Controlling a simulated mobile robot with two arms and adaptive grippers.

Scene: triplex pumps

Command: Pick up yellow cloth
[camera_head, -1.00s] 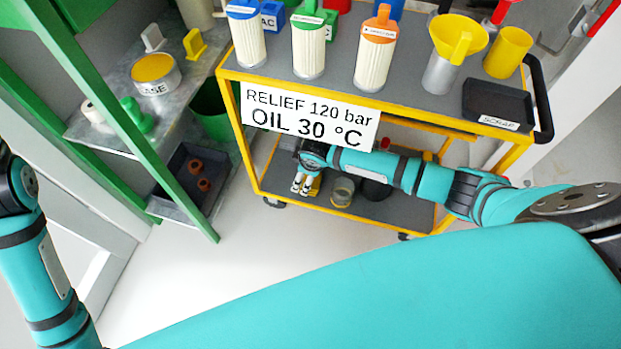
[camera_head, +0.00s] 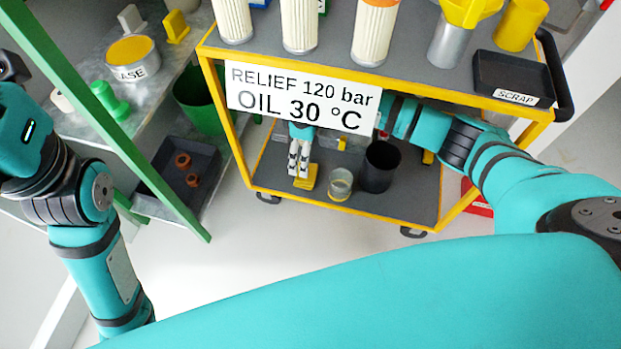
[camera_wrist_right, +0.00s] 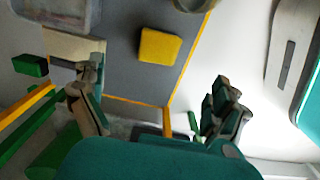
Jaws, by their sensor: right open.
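The yellow cloth (camera_head: 307,182) is a small square pad on the lower shelf (camera_head: 400,207) of the yellow-framed cart. My right gripper (camera_head: 298,172) reaches in under the sign and points down over the cloth, partly covering it. In the right wrist view the cloth (camera_wrist_right: 159,46) lies flat on the grey shelf, beyond my open, empty right gripper (camera_wrist_right: 155,97). It lies between the directions of the two fingers, and a gap to them shows. My left arm is at the left edge of the head view, but its gripper does not show.
A clear jar (camera_head: 341,184) and a black cup (camera_head: 381,167) stand right of the cloth. The sign (camera_head: 302,97) hangs in front of my right arm. Filters and a scrap tray (camera_head: 510,78) are on the top shelf. A green-framed rack (camera_head: 150,165) stands left.

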